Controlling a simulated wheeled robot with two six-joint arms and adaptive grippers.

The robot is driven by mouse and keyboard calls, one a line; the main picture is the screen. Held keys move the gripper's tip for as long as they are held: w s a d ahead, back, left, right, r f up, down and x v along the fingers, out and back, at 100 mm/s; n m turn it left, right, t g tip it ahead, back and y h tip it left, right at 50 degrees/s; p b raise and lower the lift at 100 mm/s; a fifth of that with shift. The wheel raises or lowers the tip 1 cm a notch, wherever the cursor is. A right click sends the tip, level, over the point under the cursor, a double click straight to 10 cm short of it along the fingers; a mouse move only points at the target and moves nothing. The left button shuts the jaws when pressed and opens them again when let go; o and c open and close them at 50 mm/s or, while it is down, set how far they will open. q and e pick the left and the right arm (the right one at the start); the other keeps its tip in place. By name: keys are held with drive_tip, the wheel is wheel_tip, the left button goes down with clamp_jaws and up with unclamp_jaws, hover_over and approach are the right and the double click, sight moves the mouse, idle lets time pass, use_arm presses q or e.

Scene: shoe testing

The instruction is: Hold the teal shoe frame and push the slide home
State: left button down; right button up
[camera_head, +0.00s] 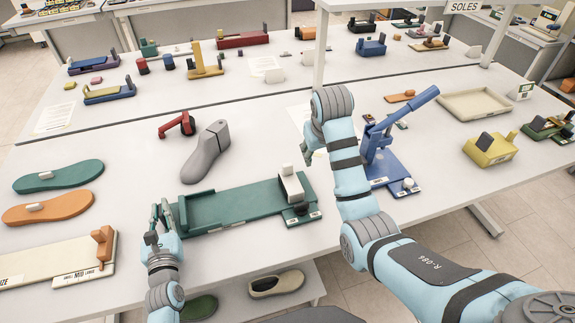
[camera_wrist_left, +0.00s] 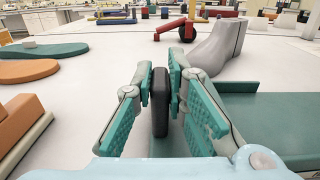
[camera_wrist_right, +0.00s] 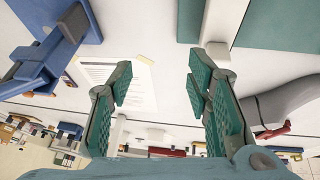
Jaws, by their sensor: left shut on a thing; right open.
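The teal shoe frame (camera_head: 240,205) lies flat on the front table, with a raised block at its left end. The pale slide (camera_head: 291,184) stands upright at its right end, beside dark knobs. My left gripper (camera_head: 158,222) is at the frame's left end. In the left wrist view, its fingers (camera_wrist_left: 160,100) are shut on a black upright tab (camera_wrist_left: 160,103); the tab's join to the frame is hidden. My right gripper (camera_head: 308,150) is open and empty, behind the slide and apart from it. The right wrist view shows its spread fingers (camera_wrist_right: 160,85) and the slide (camera_wrist_right: 224,22).
A grey shoe last (camera_head: 207,152) and a red clamp-like tool (camera_head: 178,124) stand behind the frame. A blue lever press (camera_head: 385,150) is close to my right arm. Teal (camera_head: 58,176) and orange (camera_head: 48,207) soles lie left. The table's front edge runs just before the frame.

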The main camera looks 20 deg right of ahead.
drive_tip(key=y, duration=0.2)
approach(288, 165)
drive_tip(key=x, duration=1)
drive_tip(key=shift+f, duration=0.25)
clamp_jaws()
